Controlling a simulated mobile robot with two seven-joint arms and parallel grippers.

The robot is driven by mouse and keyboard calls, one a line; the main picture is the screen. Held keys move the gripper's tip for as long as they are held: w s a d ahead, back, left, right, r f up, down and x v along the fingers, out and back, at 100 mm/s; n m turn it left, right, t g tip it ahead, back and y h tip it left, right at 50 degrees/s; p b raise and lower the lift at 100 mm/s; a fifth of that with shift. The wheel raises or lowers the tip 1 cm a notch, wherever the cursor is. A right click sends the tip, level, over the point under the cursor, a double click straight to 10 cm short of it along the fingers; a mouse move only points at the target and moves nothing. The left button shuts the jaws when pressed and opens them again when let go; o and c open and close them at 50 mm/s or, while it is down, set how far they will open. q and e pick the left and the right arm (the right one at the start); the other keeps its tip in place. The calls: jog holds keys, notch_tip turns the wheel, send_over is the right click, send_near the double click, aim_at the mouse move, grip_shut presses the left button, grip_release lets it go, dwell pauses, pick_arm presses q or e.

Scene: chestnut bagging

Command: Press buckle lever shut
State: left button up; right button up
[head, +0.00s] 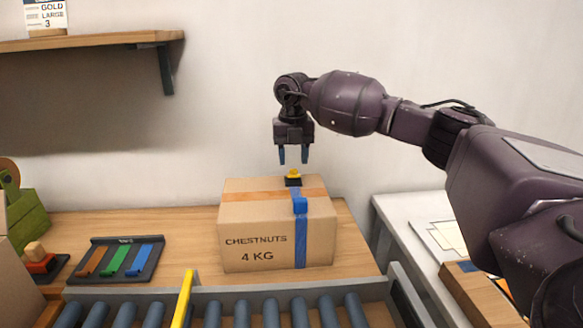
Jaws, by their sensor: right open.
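A closed cardboard box (250,226) marked "CHESTNUTS 4 KG" stands on the wooden table behind the roller conveyor. I cannot make out the lever's exact position. A small yellow knob on a black base (293,176) shows at the top rear of the box. My right gripper (293,157) hangs fingers down above this knob, open and empty, apart from it. My left gripper is out of view.
A dark tray (140,268) with brown, green and blue strips lies left of the box. A roller conveyor (242,312) with a yellow bar (183,300) runs in front. A wooden shelf (95,40) is at upper left. A white side table (400,215) with papers is at right.

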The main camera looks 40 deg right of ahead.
aim_at(293, 172)
notch_tip(293, 172, down, 2)
jog(key=shift+f, duration=0.1)
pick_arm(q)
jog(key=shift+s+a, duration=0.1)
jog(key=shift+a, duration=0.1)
pick_arm(e)
jog(key=shift+f, duration=0.25)
